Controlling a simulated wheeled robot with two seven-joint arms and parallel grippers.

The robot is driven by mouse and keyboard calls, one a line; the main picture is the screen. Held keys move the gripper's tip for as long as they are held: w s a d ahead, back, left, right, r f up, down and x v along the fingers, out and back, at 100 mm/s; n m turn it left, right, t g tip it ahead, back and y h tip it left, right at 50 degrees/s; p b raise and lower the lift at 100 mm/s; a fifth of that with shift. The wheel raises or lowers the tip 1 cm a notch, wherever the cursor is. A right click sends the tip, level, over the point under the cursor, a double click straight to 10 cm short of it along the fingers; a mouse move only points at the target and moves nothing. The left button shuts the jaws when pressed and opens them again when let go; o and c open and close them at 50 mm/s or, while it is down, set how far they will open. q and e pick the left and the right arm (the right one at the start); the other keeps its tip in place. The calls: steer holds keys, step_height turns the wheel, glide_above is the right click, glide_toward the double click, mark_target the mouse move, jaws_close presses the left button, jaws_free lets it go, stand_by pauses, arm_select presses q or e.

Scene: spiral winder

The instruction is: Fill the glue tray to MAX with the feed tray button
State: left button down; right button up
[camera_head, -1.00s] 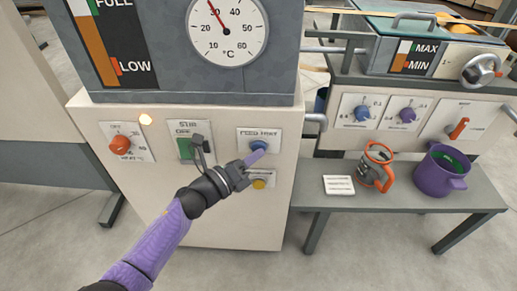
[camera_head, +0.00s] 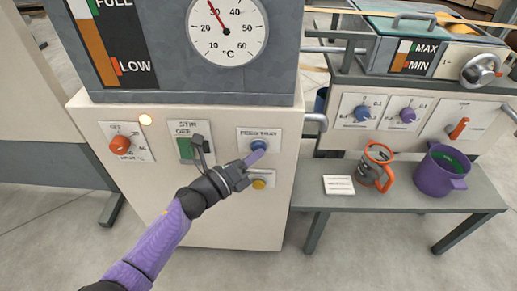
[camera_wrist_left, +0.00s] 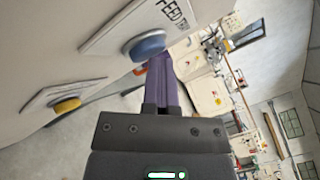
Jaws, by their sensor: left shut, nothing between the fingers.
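The blue feed tray button (camera_head: 258,146) sits on a labelled plate on the front of the cream cabinet. It also shows in the left wrist view (camera_wrist_left: 147,46). My left gripper (camera_head: 256,156) is shut and empty, its purple fingertips at the button's lower edge. In the left wrist view the fingertips (camera_wrist_left: 160,62) overlap the button's edge; I cannot tell whether they press it. The glue tray (camera_head: 390,22) is at the upper right. Its MAX/MIN gauge (camera_head: 414,57) shows an orange column with white above, its top near the MAX mark. My right gripper is out of view.
A yellow button (camera_head: 258,183) is just below the blue one. A grey bench (camera_head: 400,198) at right holds a purple pot (camera_head: 436,174), an orange-handled container (camera_head: 372,168) and a white card (camera_head: 338,185).

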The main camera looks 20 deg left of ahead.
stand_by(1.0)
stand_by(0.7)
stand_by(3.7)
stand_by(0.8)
arm_select(q)
steer(key=shift+s, duration=0.1)
steer(key=shift+s+d+p, duration=0.2)
steer(key=shift+s+p, duration=0.15)
steer(key=shift+s, duration=0.35)
steer(key=shift+s, duration=0.1)
